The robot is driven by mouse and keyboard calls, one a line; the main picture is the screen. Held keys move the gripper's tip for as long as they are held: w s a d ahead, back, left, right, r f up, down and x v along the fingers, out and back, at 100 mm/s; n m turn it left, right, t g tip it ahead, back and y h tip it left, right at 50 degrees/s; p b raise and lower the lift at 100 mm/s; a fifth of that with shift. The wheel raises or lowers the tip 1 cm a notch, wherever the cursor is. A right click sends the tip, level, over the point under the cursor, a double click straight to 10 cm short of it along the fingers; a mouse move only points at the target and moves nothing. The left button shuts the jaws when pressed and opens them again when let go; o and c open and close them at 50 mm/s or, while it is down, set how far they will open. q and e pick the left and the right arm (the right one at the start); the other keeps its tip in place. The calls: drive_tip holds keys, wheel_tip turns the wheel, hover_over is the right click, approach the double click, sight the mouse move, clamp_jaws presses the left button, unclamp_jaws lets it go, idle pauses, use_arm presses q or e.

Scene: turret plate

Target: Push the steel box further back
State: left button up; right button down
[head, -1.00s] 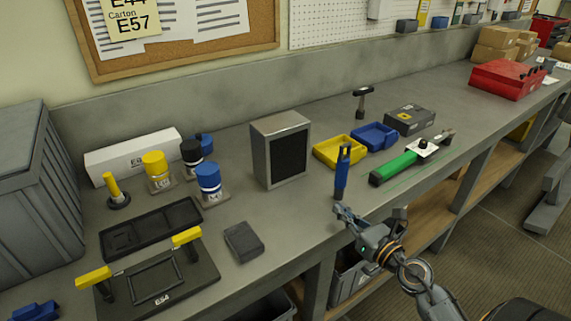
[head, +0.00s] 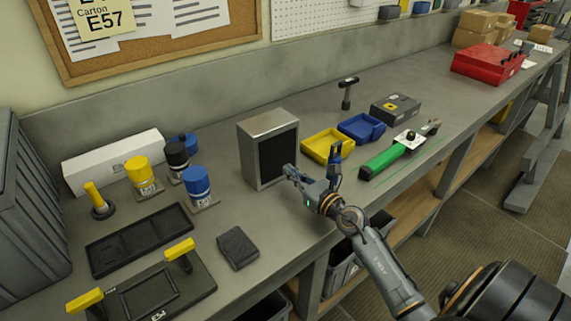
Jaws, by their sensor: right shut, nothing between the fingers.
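The steel box (head: 249,153) stands upright on the grey workbench, with a bright metal shell and a dark front panel. Bench surface shows between it and the back wall. My right gripper (head: 312,172) is in front of the box at its lower right, over the bench's front part. It is shut and empty. Its fingers come close to the box's front right side; I cannot tell whether they touch. My left gripper is not in view.
Left of the box are a blue-capped jar (head: 197,186) and other jars. A yellow bin (head: 327,146), a blue bin (head: 361,128) and a green-handled tool (head: 384,160) lie to the right. A dark block (head: 238,248) lies in front.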

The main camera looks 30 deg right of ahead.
drive_tip(key=w, duration=0.2)
drive_tip(key=shift+w+a, duration=0.1)
drive_tip(key=shift+w, duration=0.2)
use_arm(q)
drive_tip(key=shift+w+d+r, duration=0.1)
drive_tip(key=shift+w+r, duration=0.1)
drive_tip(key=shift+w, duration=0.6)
use_arm(e)
drive_tip(key=shift+w, duration=0.1)
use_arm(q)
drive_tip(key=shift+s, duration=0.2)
